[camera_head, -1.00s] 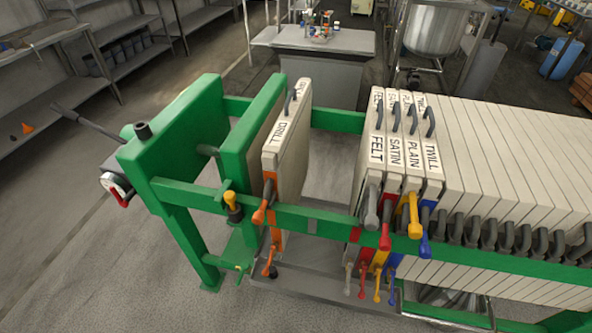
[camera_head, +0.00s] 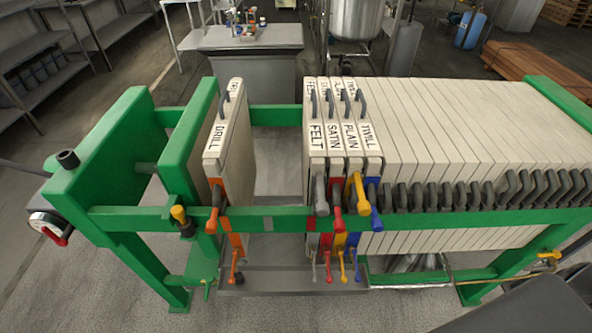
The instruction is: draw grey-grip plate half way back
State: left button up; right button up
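The grey-grip plate (camera_head: 313,150) is cream, labelled FELT, with a grey side grip (camera_head: 320,195). It stands upright at the left end of the packed plates, touching or nearly touching the red-grip SATIN plate (camera_head: 335,152). The yellow-grip PLAIN plate (camera_head: 352,150) and blue-grip TWILL plate (camera_head: 371,150) follow to the right. The orange-grip DRILL plate (camera_head: 228,140) stands apart on the left, by the green pressing plate (camera_head: 187,140). An open gap lies between DRILL and FELT. Neither of my grippers is in view.
A green side rail (camera_head: 265,218) runs along the near side of the press, with a marked grey patch about midway in the gap. A grey drip tray (camera_head: 290,282) lies below. A grey workbench (camera_head: 250,38) and a steel tank (camera_head: 356,18) stand behind.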

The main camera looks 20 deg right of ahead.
aim_at(318, 173)
jog(key=u, duration=2)
jog(key=i, duration=1.2)
jog(key=z, duration=3.6)
